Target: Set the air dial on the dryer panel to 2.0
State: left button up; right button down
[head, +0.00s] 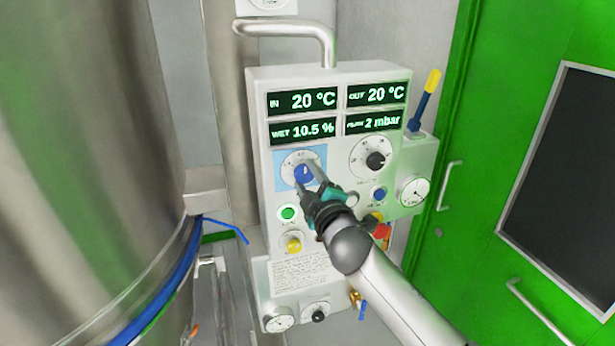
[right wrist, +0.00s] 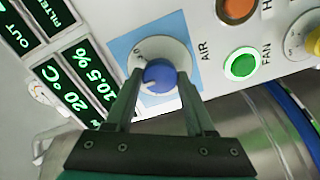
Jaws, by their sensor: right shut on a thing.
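The air dial is a blue knob (head: 303,173) on a round white scale over a light blue square, on the left of the dryer panel (head: 262,190). In the right wrist view the blue knob (right wrist: 160,75) has a white pointer mark, and the word AIR stands beside it. The scale figures are too small or covered to read surely. My right gripper (head: 308,181) is shut on the knob, with one finger on each side, also seen in the right wrist view (right wrist: 158,88). My left gripper is not in view.
A black-knobbed dial (head: 375,160) sits right of the air dial. A green button (head: 288,213) and a yellow knob (head: 293,245) are below. A steel vessel (head: 90,130) fills the left.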

dwell(0.3)
jog(key=shift+c, duration=1.3)
grip_release()
jog(key=shift+s, duration=0.1)
jog(key=b+v, duration=0.1)
jog(key=v, duration=1.4)
jog(key=shift+b, duration=0.35)
